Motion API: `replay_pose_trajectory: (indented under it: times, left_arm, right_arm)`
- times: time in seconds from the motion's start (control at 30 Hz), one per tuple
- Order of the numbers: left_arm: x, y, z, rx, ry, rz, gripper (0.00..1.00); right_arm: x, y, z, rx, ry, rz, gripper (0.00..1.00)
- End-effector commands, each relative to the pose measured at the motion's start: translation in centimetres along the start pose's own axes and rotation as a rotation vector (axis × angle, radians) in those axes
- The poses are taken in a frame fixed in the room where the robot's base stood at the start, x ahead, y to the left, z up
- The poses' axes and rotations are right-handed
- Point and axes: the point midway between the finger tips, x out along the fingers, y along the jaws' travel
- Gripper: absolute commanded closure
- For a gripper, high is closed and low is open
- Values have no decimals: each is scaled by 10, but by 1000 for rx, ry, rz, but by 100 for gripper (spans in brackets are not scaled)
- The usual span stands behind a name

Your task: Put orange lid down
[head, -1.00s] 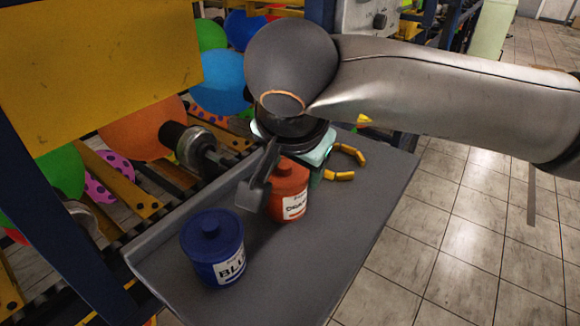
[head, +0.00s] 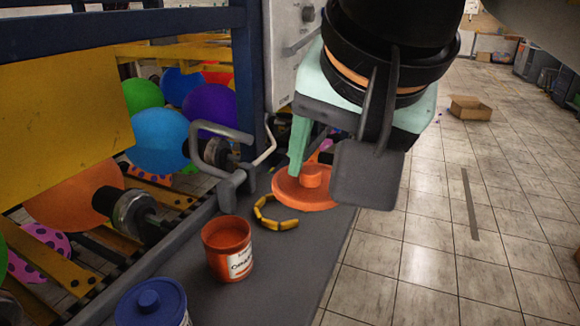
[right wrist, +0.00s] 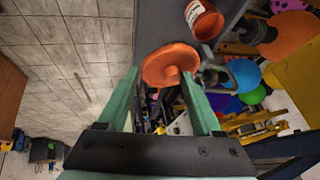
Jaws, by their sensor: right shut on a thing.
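The orange lid (head: 305,192), a flat disc with a raised knob, is at the far end of the grey table (head: 285,268) in the head view. My right gripper (head: 312,165) is shut on the lid. One dark arm link hides part of the gripper and of the lid's right side. In the right wrist view the lid (right wrist: 165,62) shows at the green fingertips (right wrist: 160,78), near the table edge. I cannot tell whether it touches the table. The orange pot (head: 228,250) stands upright and uncovered on the table, nearer than the lid. My left gripper is out of view.
A blue pot with its lid on (head: 152,303) stands at the near end. A curved yellow segmented thing (head: 275,215) lies between the orange pot and the lid. A machine with a metal handle (head: 222,150) and balloons borders the table's left. Tiled floor lies right.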

Motion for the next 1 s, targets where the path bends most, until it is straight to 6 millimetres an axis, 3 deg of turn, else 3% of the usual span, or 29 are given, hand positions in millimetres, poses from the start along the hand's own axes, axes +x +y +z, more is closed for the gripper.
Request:
replay_pose_trajectory:
  times: [0.17, 0.37, 0.7, 1.0]
  left_arm:
    - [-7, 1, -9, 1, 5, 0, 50]
    - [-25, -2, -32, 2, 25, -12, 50]
    - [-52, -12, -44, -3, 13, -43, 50]
    - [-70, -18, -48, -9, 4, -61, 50]
  right_arm:
    - [-3, 11, -13, -32, -16, -18, 84]
    - [13, 30, -48, -126, -49, -71, 84]
    - [57, 96, -95, -228, -77, -123, 84]
    - [84, 154, -110, -266, -83, -141, 84]
